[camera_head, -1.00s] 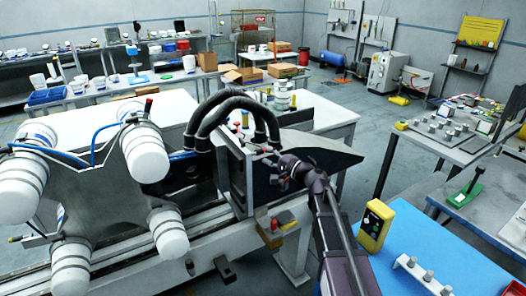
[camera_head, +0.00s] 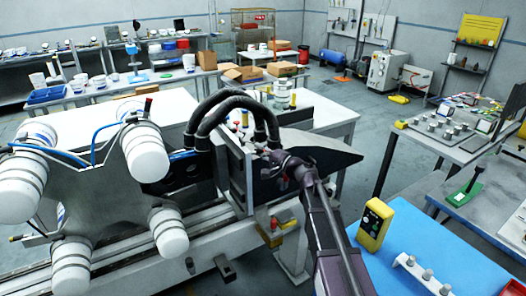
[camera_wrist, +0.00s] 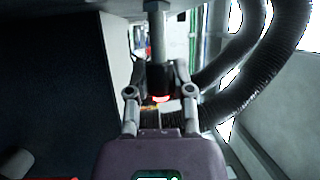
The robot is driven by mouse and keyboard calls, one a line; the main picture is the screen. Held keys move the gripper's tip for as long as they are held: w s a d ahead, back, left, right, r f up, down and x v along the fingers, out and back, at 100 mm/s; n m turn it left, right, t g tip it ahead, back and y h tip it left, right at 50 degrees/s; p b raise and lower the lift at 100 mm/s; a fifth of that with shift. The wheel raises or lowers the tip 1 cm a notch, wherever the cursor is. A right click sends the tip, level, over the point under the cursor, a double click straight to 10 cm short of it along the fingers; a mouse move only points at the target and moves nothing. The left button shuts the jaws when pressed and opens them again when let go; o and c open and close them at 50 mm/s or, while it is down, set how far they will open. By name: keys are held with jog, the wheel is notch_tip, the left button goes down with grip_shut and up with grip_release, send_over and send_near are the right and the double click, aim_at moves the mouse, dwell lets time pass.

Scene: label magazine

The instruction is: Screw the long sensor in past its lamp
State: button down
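In the wrist view a long sensor (camera_wrist: 157,35) hangs down as a grey rod with a dark lower end. A red light, apparently its lamp (camera_wrist: 161,98), glows at that end. My gripper (camera_wrist: 160,72) has one finger on each side of the dark end. The fingers are close to it, but I cannot tell whether they touch it. In the head view my gripper (camera_head: 272,160) is at the upright grey plate (camera_head: 238,175) of the machine. The sensor is hidden there behind my arm and the hoses.
Thick black hoses (camera_head: 238,100) arch over the plate and run close to my gripper's right in the wrist view (camera_wrist: 245,85). A dark panel (camera_wrist: 55,90) stands left there. A yellow device (camera_head: 375,225) and sensor holder (camera_head: 427,275) are on the blue bench.

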jog(key=shift+d, duration=0.5)
jog(key=shift+a, duration=0.4)
jog(key=shift+a, duration=0.15)
dwell(0.6)
jog(key=shift+c, duration=2.4)
grip_release()
jog(key=shift+a, duration=0.1)
